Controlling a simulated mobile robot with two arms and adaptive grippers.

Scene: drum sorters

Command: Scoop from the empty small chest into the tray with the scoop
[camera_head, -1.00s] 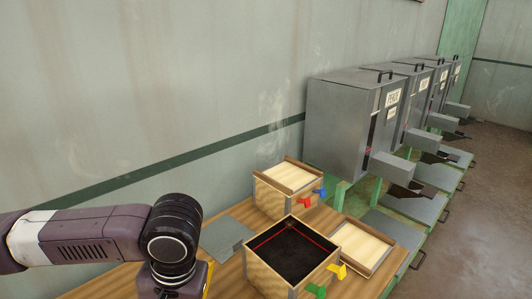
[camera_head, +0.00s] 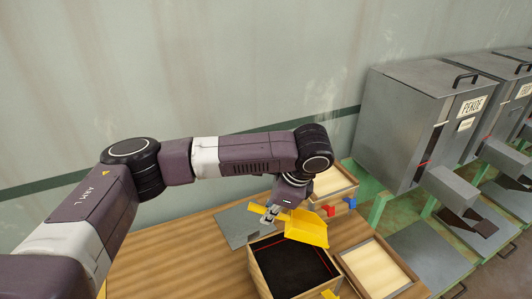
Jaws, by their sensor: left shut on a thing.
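My left gripper (camera_head: 269,212) is shut on the yellow scoop (camera_head: 306,229) by its handle. The scoop is above the far edge of an open small wooden chest (camera_head: 259,274). The chest's inside is dark with a red line around it; I cannot tell whether the dark area is contents or a bare bottom. A shallow light-wood tray (camera_head: 374,264) lies just right of the chest. I see nothing in the scoop or on the tray. My right gripper is out of view.
Another wooden box with a pale top (camera_head: 332,182) and red and blue handles stands behind the scoop. A flat grey plate (camera_head: 240,226) lies on the wooden table (camera_head: 180,262). Grey labelled machines (camera_head: 415,115) stand to the right. The table's left part is clear.

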